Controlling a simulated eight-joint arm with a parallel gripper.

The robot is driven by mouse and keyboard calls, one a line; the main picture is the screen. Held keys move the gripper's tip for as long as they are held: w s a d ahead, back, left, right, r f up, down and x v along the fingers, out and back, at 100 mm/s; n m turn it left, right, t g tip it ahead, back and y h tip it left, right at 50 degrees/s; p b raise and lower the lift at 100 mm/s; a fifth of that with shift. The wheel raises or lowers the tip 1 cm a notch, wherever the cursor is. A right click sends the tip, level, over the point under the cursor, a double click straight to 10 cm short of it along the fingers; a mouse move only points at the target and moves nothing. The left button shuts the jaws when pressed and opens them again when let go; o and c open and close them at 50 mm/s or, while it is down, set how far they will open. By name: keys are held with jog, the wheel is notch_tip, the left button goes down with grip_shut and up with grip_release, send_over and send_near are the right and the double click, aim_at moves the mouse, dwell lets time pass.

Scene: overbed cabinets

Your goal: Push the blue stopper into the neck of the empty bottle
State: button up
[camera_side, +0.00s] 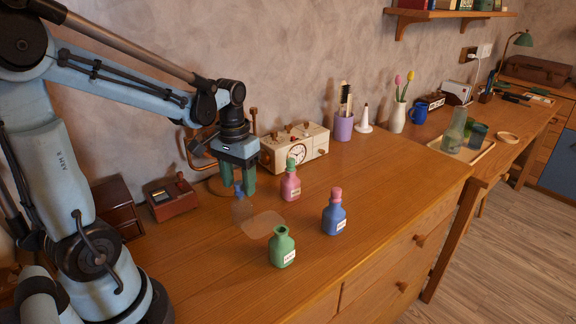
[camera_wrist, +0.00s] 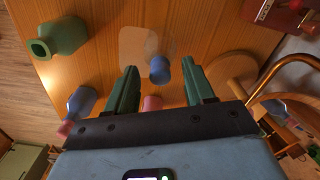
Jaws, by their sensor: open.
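The blue stopper (camera_side: 238,188) sits on top of a see-through, bottle-like shape (camera_side: 241,211), faint against the desk. The green bottle (camera_side: 282,248) stands upright nearer the front; its open, empty neck shows in the wrist view (camera_wrist: 41,49). My gripper (camera_side: 238,188) points down, with its two green fingers around the blue stopper. In the wrist view the blue stopper (camera_wrist: 160,71) lies between the open fingertips (camera_wrist: 160,70), with gaps on both sides. The fingers are apart and hold nothing.
A pink bottle with a green stopper (camera_side: 290,183) and a blue bottle with a pink stopper (camera_side: 334,214) stand to the right. A pale mat (camera_side: 263,224) lies beside the clear shape.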

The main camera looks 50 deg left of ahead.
aim_at(239, 183)
notch_tip(239, 183, up, 12)
dwell(0.7)
dwell(0.8)
